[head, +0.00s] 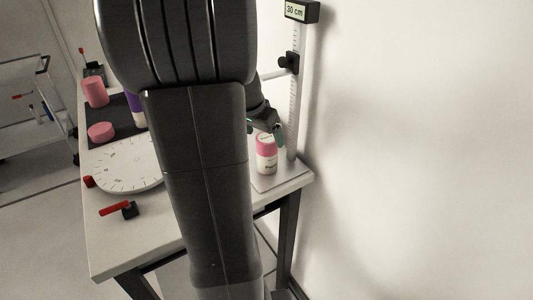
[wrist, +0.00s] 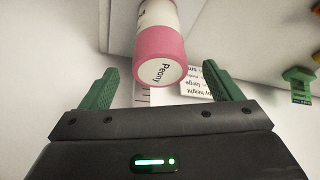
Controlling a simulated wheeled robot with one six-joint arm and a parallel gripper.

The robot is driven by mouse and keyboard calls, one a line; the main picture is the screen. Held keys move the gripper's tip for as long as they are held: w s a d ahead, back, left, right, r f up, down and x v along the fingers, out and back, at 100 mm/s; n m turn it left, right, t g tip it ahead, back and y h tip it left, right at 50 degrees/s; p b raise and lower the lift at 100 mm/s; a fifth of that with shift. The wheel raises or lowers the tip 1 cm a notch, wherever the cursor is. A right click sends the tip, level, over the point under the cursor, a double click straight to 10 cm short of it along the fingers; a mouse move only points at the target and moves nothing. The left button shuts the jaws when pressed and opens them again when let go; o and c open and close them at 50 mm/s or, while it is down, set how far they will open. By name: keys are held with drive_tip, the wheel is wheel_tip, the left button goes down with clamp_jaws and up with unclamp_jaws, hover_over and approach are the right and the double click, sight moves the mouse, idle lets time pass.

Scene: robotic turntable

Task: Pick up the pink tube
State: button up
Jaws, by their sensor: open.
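The pink tube (head: 266,158), white-bodied with a pink band, stands upright on the base plate of the height gauge at the table's right side in the head view. In the wrist view the tube (wrist: 162,45) shows its pink end and a white round face reading "Peony". My gripper (wrist: 158,69) is open, with one green finger on each side of the tube's end and a gap to each. In the head view my gripper (head: 272,130) is at the tube's top, partly hidden behind my arm.
The height gauge (head: 293,100) with a "30 cm" display rises close behind the tube, near the wall. A white round dial (head: 125,165), a pink cylinder (head: 95,92), a pink disc (head: 101,132) and a purple tube (head: 135,108) stand at the left. My arm hides the table's middle.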

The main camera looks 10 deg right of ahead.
sight(266, 138)
drive_tip(key=x, duration=0.2)
drive_tip(key=shift+w+d+f, duration=0.35)
drive_tip(key=shift+f, duration=0.45)
drive_tip(key=c, duration=1.5)
drive_tip(key=shift+r, duration=0.1)
